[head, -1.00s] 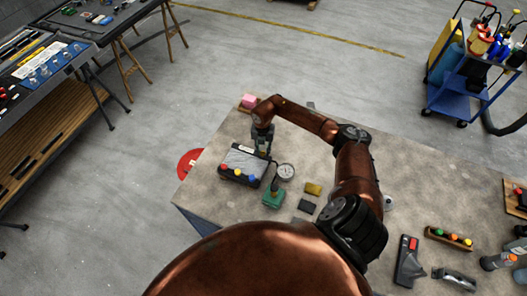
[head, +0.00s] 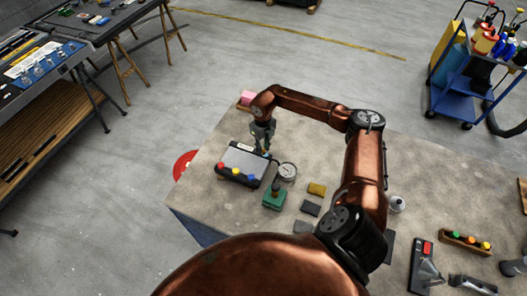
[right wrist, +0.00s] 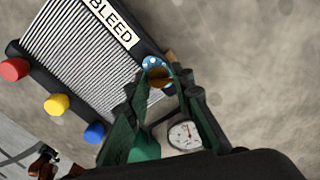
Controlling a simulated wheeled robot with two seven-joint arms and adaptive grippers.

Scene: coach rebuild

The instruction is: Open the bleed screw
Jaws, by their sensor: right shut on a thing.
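A dark box with a ribbed grey top (head: 243,160) stands on the bench, with a BLEED label (right wrist: 110,22) along one edge. Red, yellow and blue caps line its near side. At its right end, beside the label, is the bleed screw (right wrist: 156,66), a blue ring with white dots and a brass-coloured part. My right gripper (head: 264,140) reaches down at that end. In the right wrist view its green fingers (right wrist: 160,85) are closed around the screw and partly hide it. My left gripper is in neither view.
A round gauge (head: 287,171) and a green block (head: 274,197) stand close right of the box. The bench's left edge is near the box.

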